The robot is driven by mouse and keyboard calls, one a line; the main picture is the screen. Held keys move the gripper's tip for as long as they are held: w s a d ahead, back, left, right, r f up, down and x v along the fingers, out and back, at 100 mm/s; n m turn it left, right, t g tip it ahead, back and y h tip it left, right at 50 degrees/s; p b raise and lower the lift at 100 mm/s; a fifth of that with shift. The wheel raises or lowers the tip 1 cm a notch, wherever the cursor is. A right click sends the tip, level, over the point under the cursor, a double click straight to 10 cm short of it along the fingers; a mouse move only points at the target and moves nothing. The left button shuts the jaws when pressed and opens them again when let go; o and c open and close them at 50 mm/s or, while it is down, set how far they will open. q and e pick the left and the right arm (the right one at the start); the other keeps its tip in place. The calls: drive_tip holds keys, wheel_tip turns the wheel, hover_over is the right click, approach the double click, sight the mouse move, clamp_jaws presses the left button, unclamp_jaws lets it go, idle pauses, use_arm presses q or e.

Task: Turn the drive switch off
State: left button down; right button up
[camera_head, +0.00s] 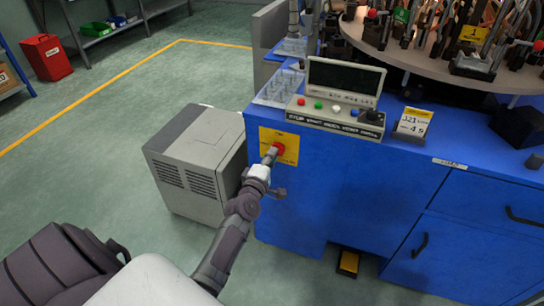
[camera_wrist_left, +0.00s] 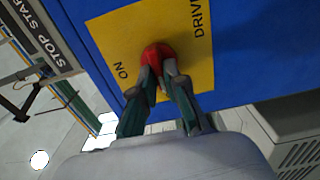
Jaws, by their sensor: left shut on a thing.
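The drive switch is a red knob (camera_head: 279,147) on a yellow plate (camera_head: 291,154) on the front of the blue machine cabinet. In the left wrist view the red knob (camera_wrist_left: 156,50) stands out from the yellow plate (camera_wrist_left: 203,72), which reads "ON" and "DRIVE". My left gripper (camera_head: 270,156) is at the plate, its fingers closed around the knob. In the wrist view the fingertips (camera_wrist_left: 160,68) touch the knob from both sides and hide its lower part. The "OFF" mark is not visible. My right gripper is not in view.
A control box (camera_head: 336,117) with coloured buttons sits on the cabinet top above the switch. A grey vented unit (camera_head: 190,160) stands on the floor left of the cabinet. A round table (camera_head: 420,62) with fixtures is at the upper right. The green floor at left is mostly clear.

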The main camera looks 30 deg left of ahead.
use_arm(q)
drive_tip(key=c, duration=1.2)
unclamp_jaws()
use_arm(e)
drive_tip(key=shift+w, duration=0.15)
use_arm(q)
drive_tip(key=v, duration=1.2)
